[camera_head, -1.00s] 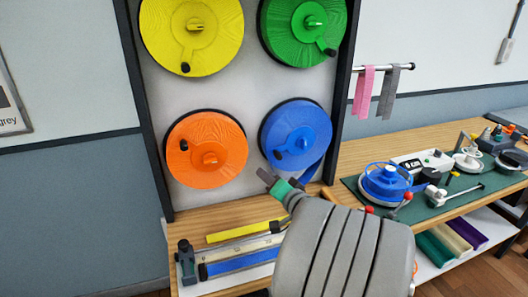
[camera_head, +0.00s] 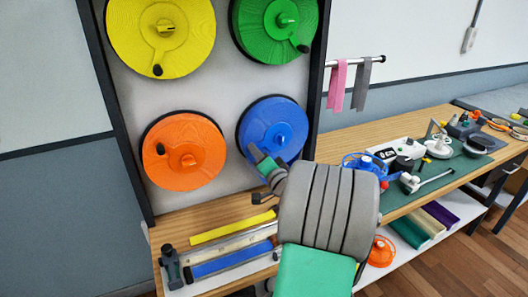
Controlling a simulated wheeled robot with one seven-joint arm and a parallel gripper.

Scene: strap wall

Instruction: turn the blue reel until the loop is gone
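The blue reel (camera_head: 283,117) hangs at the lower right of the reel panel, with a blue knob (camera_head: 279,139) at its middle. My gripper (camera_head: 254,155) is in front of its lower left part, where it overlaps the reel's edge in the picture. I cannot tell whether it touches the reel or whether its fingers are open or shut. The reel's crank handle does not show and may be behind my gripper. No strap loop shows; the space below the reel is mostly hidden by my wrist and arm.
Yellow (camera_head: 190,30), green (camera_head: 262,28) and orange (camera_head: 192,172) reels share the panel. The bench below holds a strap rack (camera_head: 215,267). Pink and grey straps hang from a rod (camera_head: 358,61) on the right. A green mat (camera_head: 465,163) with several tools lies farther right.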

